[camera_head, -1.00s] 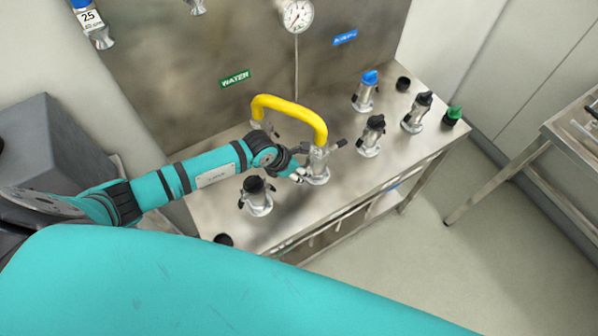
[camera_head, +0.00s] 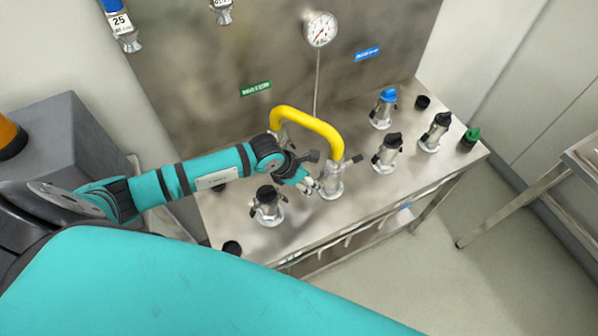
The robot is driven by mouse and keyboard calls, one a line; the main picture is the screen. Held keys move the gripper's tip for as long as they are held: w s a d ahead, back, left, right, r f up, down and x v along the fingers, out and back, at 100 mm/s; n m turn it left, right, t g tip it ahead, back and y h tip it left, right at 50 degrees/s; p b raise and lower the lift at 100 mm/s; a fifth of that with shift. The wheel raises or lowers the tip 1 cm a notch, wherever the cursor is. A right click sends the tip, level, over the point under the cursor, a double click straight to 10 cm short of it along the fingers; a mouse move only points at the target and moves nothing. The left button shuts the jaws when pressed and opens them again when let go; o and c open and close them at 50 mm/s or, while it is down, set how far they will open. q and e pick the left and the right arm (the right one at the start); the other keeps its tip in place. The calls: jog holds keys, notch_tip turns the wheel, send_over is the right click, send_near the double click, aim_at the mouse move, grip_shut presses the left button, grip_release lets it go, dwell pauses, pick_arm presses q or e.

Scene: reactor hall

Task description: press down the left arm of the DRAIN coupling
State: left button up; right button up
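A steel coupling (camera_head: 333,184) with the end of a yellow hose (camera_head: 316,124) on it stands on the steel bench. No DRAIN label is readable, so I cannot tell which coupling bears that name. My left gripper (camera_head: 310,184) is close at the left side of this coupling, fingers pointing at it. Whether it touches, or is open or shut, is too small to tell. My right gripper is out of view.
The steel bench (camera_head: 285,238) holds a black-capped coupling (camera_head: 267,205) left of my gripper, and black-capped (camera_head: 387,153), blue-capped (camera_head: 382,108) and other fittings on the right. A gauge (camera_head: 320,29) hangs on the back panel. A steel table (camera_head: 585,160) stands at far right.

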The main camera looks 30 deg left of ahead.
pick_arm(q)
jog(key=v, duration=0.8)
jog(key=shift+r, duration=0.1)
